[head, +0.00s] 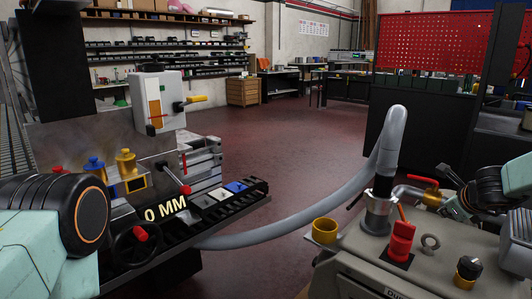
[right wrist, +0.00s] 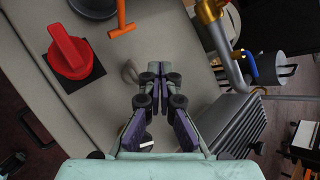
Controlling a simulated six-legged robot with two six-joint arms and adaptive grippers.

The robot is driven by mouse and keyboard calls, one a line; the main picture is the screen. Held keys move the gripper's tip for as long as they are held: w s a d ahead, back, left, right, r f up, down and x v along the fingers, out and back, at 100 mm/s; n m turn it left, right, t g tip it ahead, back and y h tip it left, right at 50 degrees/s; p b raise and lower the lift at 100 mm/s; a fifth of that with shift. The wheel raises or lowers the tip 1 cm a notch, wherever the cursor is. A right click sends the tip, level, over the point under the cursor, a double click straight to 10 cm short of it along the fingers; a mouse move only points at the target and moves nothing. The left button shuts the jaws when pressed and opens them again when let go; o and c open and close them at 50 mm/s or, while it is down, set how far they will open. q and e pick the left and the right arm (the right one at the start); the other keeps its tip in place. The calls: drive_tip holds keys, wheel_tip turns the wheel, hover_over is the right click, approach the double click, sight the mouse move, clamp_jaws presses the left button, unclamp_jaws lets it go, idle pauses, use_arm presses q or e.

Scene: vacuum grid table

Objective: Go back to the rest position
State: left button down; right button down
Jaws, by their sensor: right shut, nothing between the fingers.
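My right gripper (head: 452,206) is above the right part of the beige machine top (head: 365,262) in the head view. In the right wrist view its fingers (right wrist: 159,72) are shut together with nothing between them. A grey ring (head: 430,242) lies on the machine top below the gripper; the wrist view shows part of it (right wrist: 130,72) beside the fingers, apart from them. My left arm comes in at the left edge of the head view, but its gripper is not in view.
Near the right gripper are a red knob (head: 401,245), a pipe with a red valve handle (head: 423,181), and a black knob (head: 468,268). A yellow cup (head: 324,231) and thick grey hose (head: 340,194) are further left. A black-edged machine (head: 150,250) stands at left. Open floor (head: 300,140) lies between.

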drive_tip(key=s+a+f+n, duration=0.3)
drive_tip(key=n, duration=0.2)
drive_tip(key=s+a+f+n+g+p, duration=0.1)
drive_tip(key=s+a+f+n, duration=0.2)
drive_tip(key=s+f+n, duration=0.1)
drive_tip(key=s+a+f+n+g, duration=0.1)
drive_tip(key=s+a+f+n, duration=0.2)
drive_tip(key=s+f+n, duration=0.1)
drive_tip(key=shift+a+f+n+h+p, duration=0.15)
drive_tip(key=shift+n+h+p, duration=0.2)
drive_tip(key=shift+n, duration=0.45)
drive_tip(key=s+a+f+n+g+y+p, duration=0.1)
drive_tip(key=s+a+n, duration=0.4)
drive_tip(key=s, duration=0.7)
drive_tip(key=s+a+f+n+g+y+p, duration=0.1)
drive_tip(key=s+a+f+n, duration=0.4)
drive_tip(key=s, duration=0.7)
drive_tip(key=s+a+f+n+g+y+p, duration=0.1)
drive_tip(key=s+a+f+n+g+p, duration=0.2)
drive_tip(key=s, duration=0.9)
drive_tip(key=a+n+g, duration=0.2)
drive_tip(key=n, duration=0.1)
drive_tip(key=shift+a, duration=0.4)
drive_tip(key=shift+d, duration=0.1)
